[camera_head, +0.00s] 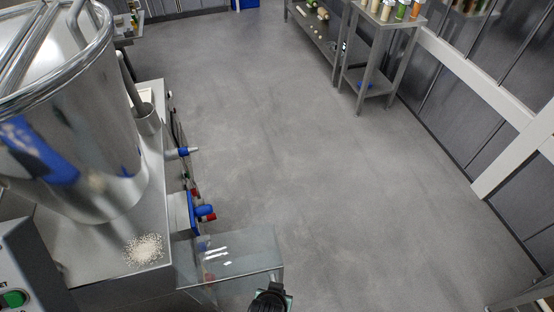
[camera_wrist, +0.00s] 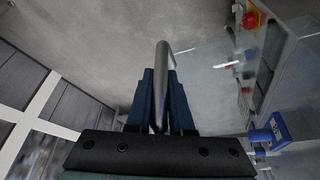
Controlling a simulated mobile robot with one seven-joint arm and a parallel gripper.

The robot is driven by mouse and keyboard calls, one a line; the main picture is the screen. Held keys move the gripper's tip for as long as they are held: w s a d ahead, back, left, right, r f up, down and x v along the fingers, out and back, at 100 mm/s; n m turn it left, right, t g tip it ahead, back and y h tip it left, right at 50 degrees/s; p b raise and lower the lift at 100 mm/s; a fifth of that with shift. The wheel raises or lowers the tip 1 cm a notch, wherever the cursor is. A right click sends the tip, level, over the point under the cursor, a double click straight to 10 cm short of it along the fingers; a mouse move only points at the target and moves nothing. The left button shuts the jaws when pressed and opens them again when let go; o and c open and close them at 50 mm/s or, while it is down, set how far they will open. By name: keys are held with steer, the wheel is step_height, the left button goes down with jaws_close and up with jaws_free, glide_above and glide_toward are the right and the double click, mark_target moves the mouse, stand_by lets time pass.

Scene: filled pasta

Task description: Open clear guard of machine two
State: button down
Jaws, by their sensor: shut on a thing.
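The clear guard (camera_head: 238,252) is a see-through box sticking out from the side of the steel machine in the head view. In the wrist view the guard's clear panel (camera_wrist: 208,70) lies right of my fingers. A curved metal bar handle (camera_wrist: 161,62) runs between the two blue fingers of my gripper (camera_wrist: 160,95), which is shut on it. In the head view the dark end of my gripper (camera_head: 270,298) is at the guard's near right corner, and its fingertips are hidden.
The machine (camera_head: 95,250) carries a large steel drum (camera_head: 90,150) and a pile of white grains (camera_head: 144,249). Blue and red fittings (camera_head: 203,212) stick out of its side. Grey floor (camera_head: 330,180) is clear to the right. Steel racks (camera_head: 375,50) stand at the back right.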

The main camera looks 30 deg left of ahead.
steer(key=c, duration=0.8)
jaws_free()
steer(key=shift+d, duration=0.1)
steer(key=b+v, duration=0.1)
steer(key=v, duration=1.2)
steer(key=shift+w, duration=0.1)
